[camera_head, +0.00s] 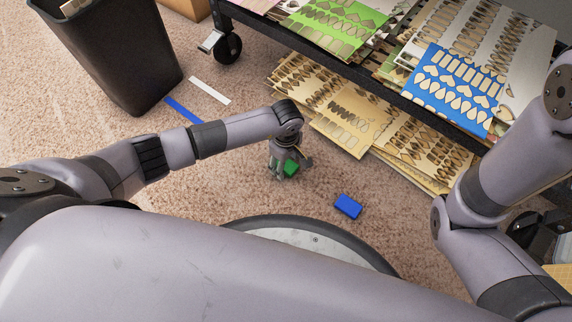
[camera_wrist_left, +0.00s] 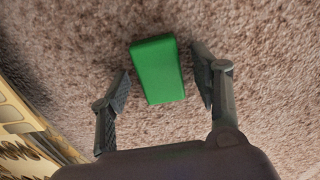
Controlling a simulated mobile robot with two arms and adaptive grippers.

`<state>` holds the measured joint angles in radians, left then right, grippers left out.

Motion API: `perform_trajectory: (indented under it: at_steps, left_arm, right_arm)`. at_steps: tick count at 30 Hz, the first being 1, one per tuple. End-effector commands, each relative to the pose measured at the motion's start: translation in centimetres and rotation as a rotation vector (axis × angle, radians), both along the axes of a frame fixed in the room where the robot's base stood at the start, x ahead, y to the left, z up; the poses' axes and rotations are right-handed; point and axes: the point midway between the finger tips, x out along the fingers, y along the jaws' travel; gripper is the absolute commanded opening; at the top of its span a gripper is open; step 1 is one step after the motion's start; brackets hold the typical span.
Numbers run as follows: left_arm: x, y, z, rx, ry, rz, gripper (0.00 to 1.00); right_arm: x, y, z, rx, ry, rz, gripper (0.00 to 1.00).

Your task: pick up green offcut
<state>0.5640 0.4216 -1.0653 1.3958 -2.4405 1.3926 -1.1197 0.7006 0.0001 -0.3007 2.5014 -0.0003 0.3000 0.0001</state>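The green offcut (camera_wrist_left: 158,70) is a small green block lying on the carpet. In the left wrist view it sits between the two spread fingers of my left gripper (camera_wrist_left: 161,80), with a gap showing on both sides. In the head view the green offcut (camera_head: 291,168) is partly hidden by my left gripper (camera_head: 291,173), which points down over it. My left gripper is open and holds nothing. My right arm shows at the right of the head view, but its gripper is out of view.
A blue block (camera_head: 348,206) lies right of my left gripper. A blue strip (camera_head: 183,110) and a white strip (camera_head: 210,91) lie near the black bin (camera_head: 115,60). A wheeled rack (camera_head: 345,70) with cut sheets stands behind, with more sheets (camera_head: 345,118) beneath.

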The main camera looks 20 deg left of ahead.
Motion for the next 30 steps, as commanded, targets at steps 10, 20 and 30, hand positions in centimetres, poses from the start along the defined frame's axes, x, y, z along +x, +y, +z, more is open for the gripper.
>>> perform_trajectory:
  at_steps: [10, 20, 30]
  left_arm:
    - [0.01, -0.03, 0.02, 0.000, 0.000, 0.000, 0.32]
    - [0.01, -0.03, 0.02, 0.000, 0.000, 0.000, 0.10]
    - [0.03, -0.02, 0.40, 0.000, -0.001, -0.001, 0.09]
  right_arm:
    - [0.02, 0.00, 0.00, 0.000, 0.000, 0.000, 0.40]
    - [0.06, 0.01, 0.00, 0.000, 0.001, 0.000, 0.40]
    - [0.10, 0.00, 0.29, 0.000, 0.002, -0.001, 0.40]
